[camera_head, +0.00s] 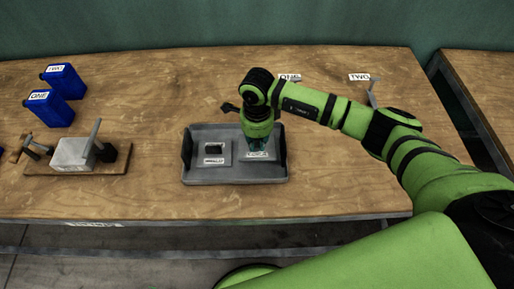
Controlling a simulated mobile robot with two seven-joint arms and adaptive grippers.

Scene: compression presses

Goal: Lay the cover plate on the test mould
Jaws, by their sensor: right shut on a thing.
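The test mould (214,147) is a grey square block with a dark opening and a white label on its front. It lies in the left half of a dark grey tray (218,179). The cover plate (262,158) is a flat grey piece with a white label, to the right of the mould. My right gripper (259,149) points straight down over the cover plate and is shut on it. The arm hides part of the plate, and I cannot tell whether it is lifted off the tray floor. My left gripper is not in view.
Two blue canisters (52,107) stand at the back left. Labels "ONE" and "TWO" (359,77) lie at the back right, near a grey bracket (373,93). Bare table lies between the board and tray.

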